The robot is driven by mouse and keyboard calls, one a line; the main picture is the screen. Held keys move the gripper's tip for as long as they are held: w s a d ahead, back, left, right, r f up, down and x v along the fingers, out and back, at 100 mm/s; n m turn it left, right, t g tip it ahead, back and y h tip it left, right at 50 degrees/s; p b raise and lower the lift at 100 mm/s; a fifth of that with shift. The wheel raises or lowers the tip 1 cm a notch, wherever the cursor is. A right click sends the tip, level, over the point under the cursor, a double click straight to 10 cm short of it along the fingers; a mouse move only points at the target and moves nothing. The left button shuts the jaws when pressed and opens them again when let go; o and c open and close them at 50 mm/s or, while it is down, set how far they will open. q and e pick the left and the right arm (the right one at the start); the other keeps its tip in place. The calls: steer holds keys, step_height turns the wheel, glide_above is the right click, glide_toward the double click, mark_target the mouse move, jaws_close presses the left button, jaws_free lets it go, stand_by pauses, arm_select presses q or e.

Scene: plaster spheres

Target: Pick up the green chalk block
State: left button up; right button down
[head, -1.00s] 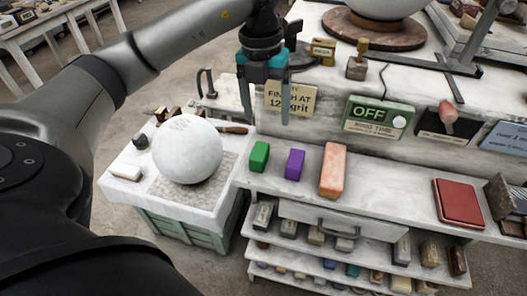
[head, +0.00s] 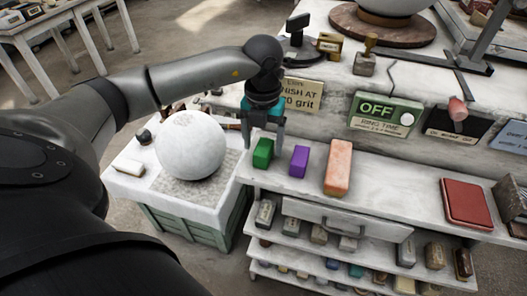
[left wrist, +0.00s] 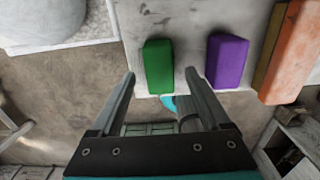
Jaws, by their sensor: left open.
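The green chalk block (head: 263,153) stands on the white shelf top near its left end. It also shows in the left wrist view (left wrist: 158,66), just beyond the fingertips and roughly centred between them. My left gripper (head: 262,138) is open and empty, pointing down at the block; in the left wrist view its two fingers (left wrist: 162,80) are spread wide. Whether the fingertips reach down to the block's height I cannot tell. My right gripper is not in view.
A purple block (head: 299,161) stands close to the right, then an orange-pink block (head: 338,167). A large white sphere (head: 189,146) sits on the lower stand at left. A red pad (head: 466,203) lies far right. The shelf between is clear.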

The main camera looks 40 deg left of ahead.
arm_select(q)
steer(key=shift+f, duration=1.45)
steer(key=shift+c, duration=0.3)
jaws_close()
steer(key=shift+r, duration=0.1)
